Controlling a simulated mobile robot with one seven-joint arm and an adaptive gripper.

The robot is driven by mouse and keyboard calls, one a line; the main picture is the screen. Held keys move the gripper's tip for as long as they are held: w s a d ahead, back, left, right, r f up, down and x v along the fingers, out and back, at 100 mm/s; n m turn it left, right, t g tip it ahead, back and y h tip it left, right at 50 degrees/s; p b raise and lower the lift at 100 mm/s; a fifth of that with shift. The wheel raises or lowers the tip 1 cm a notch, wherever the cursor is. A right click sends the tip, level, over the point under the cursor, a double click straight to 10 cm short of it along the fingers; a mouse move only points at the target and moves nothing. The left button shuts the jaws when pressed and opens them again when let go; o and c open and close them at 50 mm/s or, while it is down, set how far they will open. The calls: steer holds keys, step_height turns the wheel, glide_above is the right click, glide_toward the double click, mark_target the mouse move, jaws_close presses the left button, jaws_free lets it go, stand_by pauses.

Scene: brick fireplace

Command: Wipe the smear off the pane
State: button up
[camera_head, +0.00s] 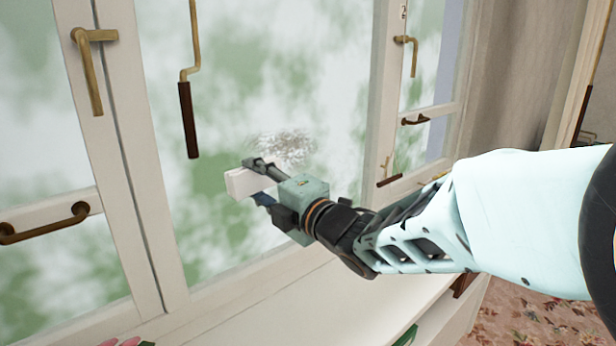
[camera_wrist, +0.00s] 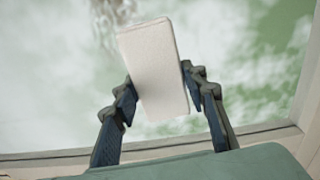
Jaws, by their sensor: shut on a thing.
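The pane (camera_head: 250,80) is a large window glass with blurred green and white behind it. A grey, speckled smear (camera_head: 285,147) lies on the pane, just above and right of my gripper. In the wrist view, part of the smear (camera_wrist: 108,22) shows at the top, beyond the block's upper left corner. My gripper (camera_head: 258,182) is shut on a white block (camera_head: 243,183), which sits between both fingers in the wrist view (camera_wrist: 155,70). The block is close to the glass below the smear. I cannot tell whether it touches the pane.
A brass hook with a dark brown handle (camera_head: 188,120) hangs in front of the glass, left of my gripper. Window frames with brass handles (camera_head: 95,70) stand at left and right. A white sill (camera_head: 290,310) runs below the pane.

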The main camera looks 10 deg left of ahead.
steer(key=shift+b+x, duration=0.5)
steer(key=shift+x, duration=0.5)
stand_by(0.6)
steer(key=shift+w+d, duration=1.2)
steer(key=shift+w, duration=0.05)
steer(key=shift+w+d, duration=0.1)
steer(key=shift+w, duration=0.05)
steer(key=shift+w+d, duration=1.05)
steer(key=shift+w, duration=0.3)
